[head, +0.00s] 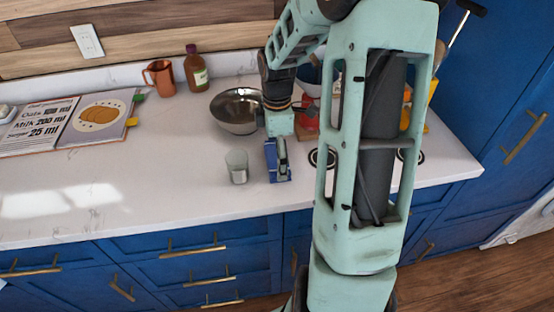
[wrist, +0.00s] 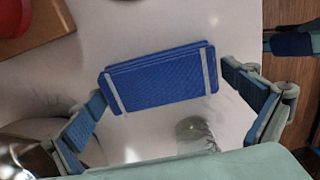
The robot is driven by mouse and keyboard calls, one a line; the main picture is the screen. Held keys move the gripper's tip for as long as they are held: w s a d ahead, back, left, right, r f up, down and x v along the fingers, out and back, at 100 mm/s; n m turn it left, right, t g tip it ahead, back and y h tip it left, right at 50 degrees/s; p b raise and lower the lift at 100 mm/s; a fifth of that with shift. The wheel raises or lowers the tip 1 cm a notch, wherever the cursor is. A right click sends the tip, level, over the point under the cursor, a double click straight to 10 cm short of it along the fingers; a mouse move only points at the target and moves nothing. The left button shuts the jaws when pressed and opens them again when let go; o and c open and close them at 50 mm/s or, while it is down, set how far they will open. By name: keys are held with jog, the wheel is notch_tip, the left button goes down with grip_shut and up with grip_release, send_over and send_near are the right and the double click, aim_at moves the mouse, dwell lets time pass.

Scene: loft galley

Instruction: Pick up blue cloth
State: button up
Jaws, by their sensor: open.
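The blue cloth (wrist: 160,80) is a folded, layered rectangle with a pale stripe near each end, lying on the white counter in the wrist view. In the head view the cloth (head: 281,178) is mostly hidden behind my gripper (head: 278,155), which points down over it. In the wrist view my gripper (wrist: 164,84) is open, with one finger off the left end of the cloth and the other off its right end. Both fingers look apart from the cloth. Nothing is held.
A clear glass (head: 237,168) stands close left of the cloth. A metal bowl (head: 237,110) sits behind the glass. An orange mug (head: 160,78), a brown bottle (head: 196,70) and an open recipe book (head: 70,124) are farther left. The front counter left of the glass is clear.

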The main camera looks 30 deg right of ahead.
jog(key=c, duration=0.9)
jog(key=shift+o, duration=0.2)
jog(key=shift+r, duration=0.2)
jog(key=shift+r+p, duration=0.6)
jog(key=shift+p, duration=0.1)
notch_tip(320, 180, up, 2)
jog(key=shift+p, duration=0.85)
jog(key=s+r+p, duration=0.1)
jog(key=r, duration=0.1)
jog(key=s+a+r+p, duration=0.1)
jog(key=r+p, duration=0.1)
jog(key=s+a+r+p, duration=0.1)
jog(key=s+p, duration=0.1)
jog(key=shift+r, duration=0.4)
jog(key=s+a+r+p, duration=0.2)
jog(key=s+a+r, duration=0.1)
jog(key=s, duration=0.5)
jog(key=shift+s+a+r, duration=0.25)
jog(key=shift+a+r, duration=0.1)
jog(key=shift+a, duration=0.3)
